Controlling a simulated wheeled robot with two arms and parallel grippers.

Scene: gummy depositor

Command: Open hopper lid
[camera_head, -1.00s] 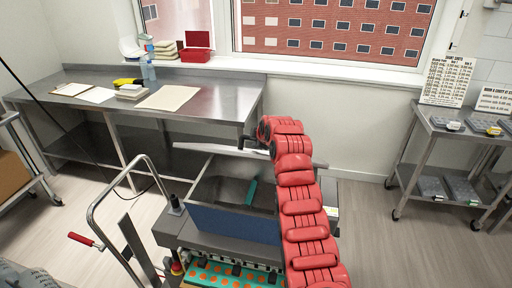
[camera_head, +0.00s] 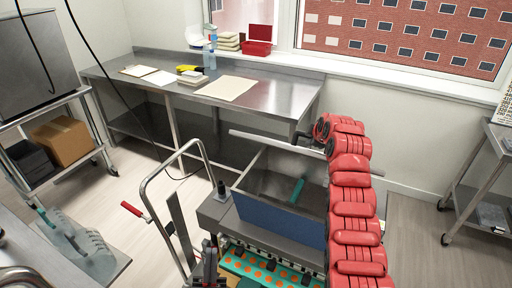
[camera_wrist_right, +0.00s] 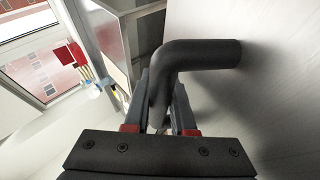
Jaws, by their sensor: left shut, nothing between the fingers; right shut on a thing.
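The hopper (camera_head: 262,218) is a blue-fronted metal box on the grey machine, with its top uncovered. A teal thing (camera_head: 297,190) lies inside. The hopper lid (camera_head: 262,139) shows nearly edge-on as a pale strip behind the opening, raised clear of it. My right gripper (camera_head: 309,136) is behind the hopper at the lid, partly hidden by its red arm. In the right wrist view my right gripper (camera_wrist_right: 158,112) is shut on a black bent handle (camera_wrist_right: 205,54). My left gripper (camera_head: 209,256) is shut and empty, low in front of the machine.
A bent metal rail (camera_head: 148,190) with a red-handled lever (camera_head: 131,209) stands left of the hopper. A steel table (camera_head: 262,99) stands behind. A cart with a cardboard box (camera_head: 62,141) is at left, a shelf cart (camera_head: 470,190) at right. Orange gummies fill a teal mold (camera_head: 245,263).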

